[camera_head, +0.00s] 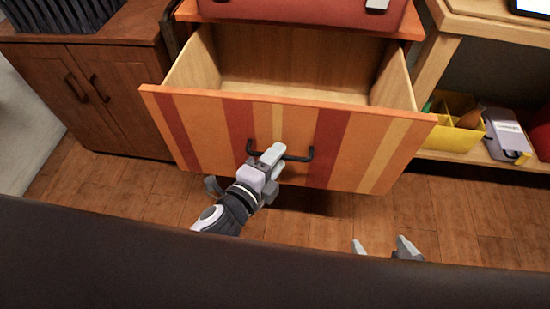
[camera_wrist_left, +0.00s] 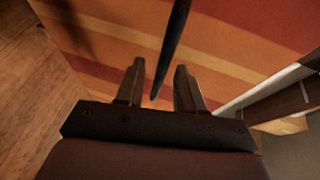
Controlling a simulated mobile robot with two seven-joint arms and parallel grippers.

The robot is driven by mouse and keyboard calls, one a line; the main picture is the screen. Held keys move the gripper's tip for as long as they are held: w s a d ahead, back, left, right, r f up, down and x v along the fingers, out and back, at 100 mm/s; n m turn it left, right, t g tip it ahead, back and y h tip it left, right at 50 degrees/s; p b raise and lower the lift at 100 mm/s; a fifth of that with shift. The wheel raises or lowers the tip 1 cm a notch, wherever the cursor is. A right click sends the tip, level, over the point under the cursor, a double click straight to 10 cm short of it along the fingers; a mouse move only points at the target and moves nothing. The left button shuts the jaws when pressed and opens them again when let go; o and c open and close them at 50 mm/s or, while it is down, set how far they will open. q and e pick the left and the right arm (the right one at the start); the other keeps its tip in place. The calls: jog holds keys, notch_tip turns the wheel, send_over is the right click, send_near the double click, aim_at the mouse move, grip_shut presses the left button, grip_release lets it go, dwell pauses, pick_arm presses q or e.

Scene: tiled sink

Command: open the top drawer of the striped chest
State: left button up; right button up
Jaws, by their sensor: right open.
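The striped chest's top drawer (camera_head: 190,130) is pulled well out, and its interior looks empty. Its front has orange, red and yellow stripes. A dark bar handle (camera_head: 297,157) is fixed across the middle of the front. My left gripper (camera_head: 272,158) is at the left part of this handle. In the left wrist view, the dark handle (camera_wrist_left: 172,48) passes between the two fingers of my left gripper (camera_wrist_left: 158,88), with gaps showing beside it. My right gripper (camera_head: 382,247) is low at the right, apart from the drawer, with its fingers spread and empty.
A dark brown cabinet (camera_head: 110,90) with two doors stands left of the chest. A wooden shelf (camera_head: 480,155) at the right holds a yellow bin (camera_head: 455,135) and a grey-purple box (camera_head: 507,135). A red object (camera_head: 300,10) sits on the chest top. Wooden floor (camera_head: 110,190) is clear below.

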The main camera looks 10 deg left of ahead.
pick_arm(q)
jog(key=shift+s, duration=0.1)
jog(key=v, duration=0.7)
jog(key=shift+p, duration=0.3)
dwell(0.3)
jog(key=s+a+f+n+g+y, duration=0.5)
jog(key=a+f+n, duration=0.4)
jog(key=n, duration=0.9)
jog(key=s+a+r+p, duration=0.1)
jog(key=r+p, duration=0.6)
jog(key=p, duration=0.1)
jog(key=s+a+r+n+h+p, duration=0.1)
jog(key=s+r+p, duration=0.1)
jog(key=r+p, duration=0.5)
jog(key=shift+a+t+p, duration=0.3)
jog(key=shift+a+p, duration=0.1)
jog(key=shift+p, duration=0.3)
